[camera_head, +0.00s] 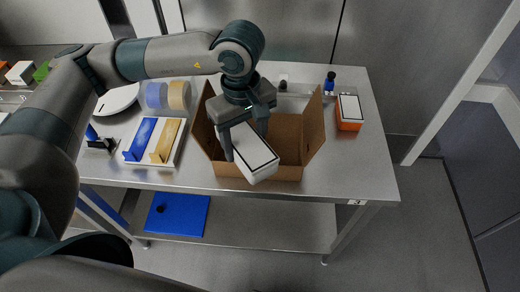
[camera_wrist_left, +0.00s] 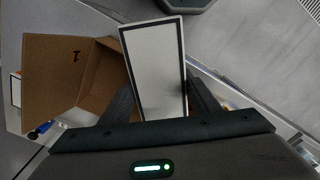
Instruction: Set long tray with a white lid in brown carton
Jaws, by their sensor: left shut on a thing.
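The long tray with a white lid (camera_head: 254,158) is gripped by my left gripper (camera_head: 245,143), whose fingers close on its two long sides. The tray is tilted, its near end lower and over the carton's front edge. In the left wrist view the lidded tray (camera_wrist_left: 157,65) lies between the fingers (camera_wrist_left: 163,105). The open brown carton (camera_head: 290,135) stands on the steel table with its flaps up. It also shows in the left wrist view (camera_wrist_left: 55,75), left of the tray. Part of the carton's inside is hidden by the gripper and tray. My right gripper is not in view.
An orange box with a white lid (camera_head: 349,112) and a blue-capped bottle (camera_head: 330,82) stand right of the carton. A white tray with blue and yellow pieces (camera_head: 154,142), tape-like rolls (camera_head: 168,95) and a white plate (camera_head: 117,100) are left. The table's front right (camera_head: 350,180) is clear.

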